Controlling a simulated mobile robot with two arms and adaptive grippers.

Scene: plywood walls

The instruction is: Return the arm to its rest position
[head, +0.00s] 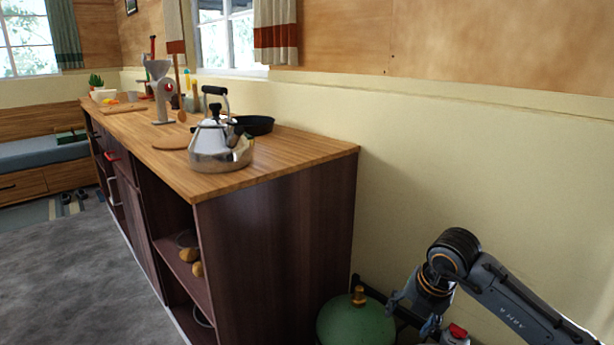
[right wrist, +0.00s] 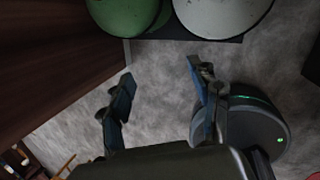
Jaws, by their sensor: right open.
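My right arm (head: 510,305) comes in from the lower right of the head view, bent in front of the pale wall. Its gripper is low beside the end of the cabinet, only partly visible there. In the right wrist view my right gripper (right wrist: 160,88) has its two blue-dark fingers spread apart, with only grey floor between them. It holds nothing. My left gripper is in neither view.
A wooden-topped cabinet (head: 275,240) holds a steel kettle (head: 222,150) and a dark pan (head: 255,125). A green tank (head: 355,322) stands by its end, with a white tank (right wrist: 222,14) beside it. Grey floor (head: 75,260) is open at left.

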